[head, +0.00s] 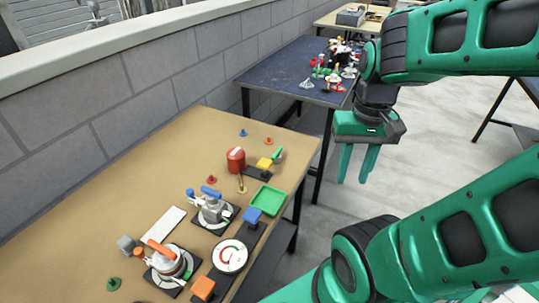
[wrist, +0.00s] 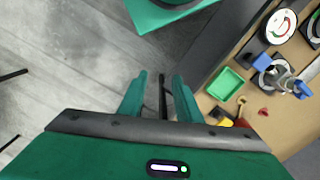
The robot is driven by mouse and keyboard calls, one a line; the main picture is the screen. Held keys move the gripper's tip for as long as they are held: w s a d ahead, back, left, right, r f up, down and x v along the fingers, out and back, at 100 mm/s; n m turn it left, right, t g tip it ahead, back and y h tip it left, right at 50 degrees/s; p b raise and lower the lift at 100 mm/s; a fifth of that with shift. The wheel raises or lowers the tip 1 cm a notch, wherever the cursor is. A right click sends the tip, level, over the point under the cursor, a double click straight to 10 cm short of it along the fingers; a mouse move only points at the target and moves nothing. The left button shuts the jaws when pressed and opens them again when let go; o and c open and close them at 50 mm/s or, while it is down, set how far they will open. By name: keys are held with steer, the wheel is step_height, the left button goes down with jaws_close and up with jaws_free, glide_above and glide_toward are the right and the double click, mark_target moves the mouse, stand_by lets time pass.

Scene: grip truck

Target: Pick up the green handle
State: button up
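A small green piece (head: 278,155) that looks like a handle sits by the far right edge of the brown table (head: 110,190), beside a yellow block (head: 264,163). It is small, and I cannot make out its full shape. A green knob (head: 113,283) also stands at the table's near left. My gripper (head: 356,180) hangs fingers-down to the right of the table, over the floor and apart from everything. Its two green fingers are spread with an empty gap, as the wrist view also shows (wrist: 158,76). The green piece is not clear in the wrist view.
A green tray (head: 267,200), a red can (head: 236,160), a blue-handled device (head: 211,208) and an orange-handled device (head: 169,264) stand on the table. A dark table (head: 285,67) with clutter is behind. A grey block wall (head: 140,90) runs along the left. Floor right of the table is clear.

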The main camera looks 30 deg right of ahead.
steer(key=o, duration=0.4)
steer(key=shift+s+r, duration=0.2)
steer(key=shift+s, duration=0.1)
steer(key=shift+c, duration=0.2)
steer(key=m, duration=0.5)
glide_above(277, 151)
step_height(277, 151, down, 3)
step_height(277, 151, down, 10)
steer(key=shift+w+f, duration=0.1)
steer(key=shift+f, duration=0.15)
steer(key=shift+c, duration=0.6)
jaws_close()
